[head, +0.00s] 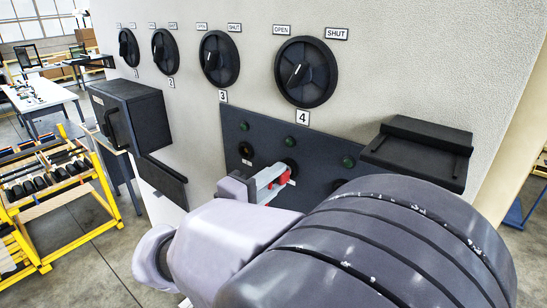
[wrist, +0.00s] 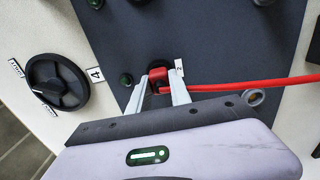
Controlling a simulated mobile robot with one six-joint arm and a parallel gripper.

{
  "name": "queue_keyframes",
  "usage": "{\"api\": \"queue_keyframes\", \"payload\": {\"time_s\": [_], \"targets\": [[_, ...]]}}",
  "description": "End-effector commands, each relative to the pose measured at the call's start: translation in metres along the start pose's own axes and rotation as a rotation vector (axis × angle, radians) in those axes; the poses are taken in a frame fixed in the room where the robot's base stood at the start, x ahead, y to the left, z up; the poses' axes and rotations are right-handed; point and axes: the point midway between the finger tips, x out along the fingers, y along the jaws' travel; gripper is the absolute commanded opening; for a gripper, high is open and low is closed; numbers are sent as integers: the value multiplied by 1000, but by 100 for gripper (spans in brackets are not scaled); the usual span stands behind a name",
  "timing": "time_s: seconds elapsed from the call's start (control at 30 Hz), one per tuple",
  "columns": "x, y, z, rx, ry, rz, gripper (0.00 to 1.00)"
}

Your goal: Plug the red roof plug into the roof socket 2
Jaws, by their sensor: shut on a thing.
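The red roof plug (head: 283,181) is between the fingers of my gripper (head: 268,181), in front of the dark socket panel (head: 232,118). In the wrist view the red plug (wrist: 157,77) sits between the two pale fingertips of my gripper (wrist: 158,84), which is shut on it. Its red cable (wrist: 250,85) runs off to the right. The plug is at the dark round socket (wrist: 158,65) beside the label 2 (wrist: 179,66), covering part of it. I cannot tell whether the plug is touching or inside the socket.
Another socket (head: 245,149) lies left on the panel, with several green lamps (head: 290,142) above. Large black knobs (head: 305,72) line the wall above. A black ledge (head: 418,150) juts out at right, a black box (head: 130,115) at left. A yellow rack (head: 60,185) stands farther left.

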Motion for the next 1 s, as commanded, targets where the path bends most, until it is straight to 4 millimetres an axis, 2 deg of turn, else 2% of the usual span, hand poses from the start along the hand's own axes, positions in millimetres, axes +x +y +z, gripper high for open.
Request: {"api": "queue_keyframes", "payload": {"time_s": [0.37,0.4,0.5,0.83,0.93,1.0], "targets": [[8,0,0,1,-1,0,0],[8,0,0,1,0,0,30],[7,0,0,0,0,0,50],[5,0,0,0,1,0,50],[-7,-1,-1,2,3,1,50],[-22,-2,-1,2,5,0,50]]}}
